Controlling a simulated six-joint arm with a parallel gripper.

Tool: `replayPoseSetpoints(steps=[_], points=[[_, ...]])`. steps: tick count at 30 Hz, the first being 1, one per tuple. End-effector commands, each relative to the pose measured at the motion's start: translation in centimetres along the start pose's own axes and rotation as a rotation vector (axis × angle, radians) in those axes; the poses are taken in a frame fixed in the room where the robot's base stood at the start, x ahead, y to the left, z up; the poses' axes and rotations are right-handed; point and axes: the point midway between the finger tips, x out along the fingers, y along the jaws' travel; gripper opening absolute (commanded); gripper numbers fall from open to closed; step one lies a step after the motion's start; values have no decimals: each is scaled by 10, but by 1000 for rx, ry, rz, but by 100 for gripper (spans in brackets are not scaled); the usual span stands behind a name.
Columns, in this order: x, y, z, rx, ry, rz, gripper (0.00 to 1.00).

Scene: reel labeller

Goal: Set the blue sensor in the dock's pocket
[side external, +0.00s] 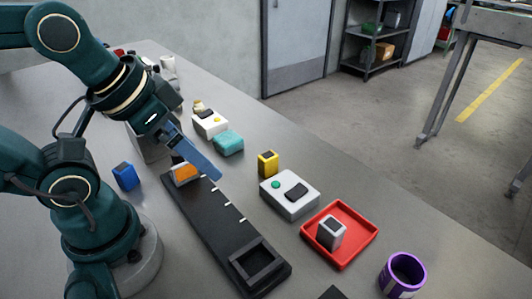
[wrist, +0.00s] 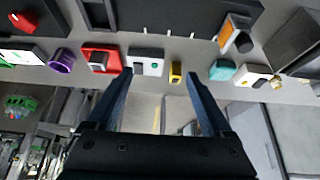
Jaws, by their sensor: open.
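The blue sensor (side external: 125,177), a small upright block with a dark top, stands on the grey bench left of the black rail. I do not make it out in the wrist view. The dock's pocket (side external: 255,264) is a raised square black frame at the rail's near end, and it looks empty. My gripper (side external: 213,172) hangs above the rail's far part, to the right of the blue sensor and apart from it. In the wrist view my gripper (wrist: 156,75) has its two blue fingers spread with nothing between them.
An orange-faced block (side external: 185,173) is at the rail's far end. Right of the rail are a teal block (side external: 228,143), a yellow block (side external: 268,163), a white button box (side external: 290,207), a red tray (side external: 352,251) holding a pale block (side external: 331,233), and a purple cup (side external: 402,276).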

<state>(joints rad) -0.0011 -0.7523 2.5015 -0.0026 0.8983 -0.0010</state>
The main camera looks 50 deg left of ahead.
Motion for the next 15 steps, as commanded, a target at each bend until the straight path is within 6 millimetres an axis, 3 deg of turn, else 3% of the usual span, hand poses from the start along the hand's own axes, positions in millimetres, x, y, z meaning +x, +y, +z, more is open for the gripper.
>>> replayPoseSetpoints(steps=[9,15], points=[[-2,0,-2,3,0,-1,85],[-28,0,-16,3,5,-1,85]])
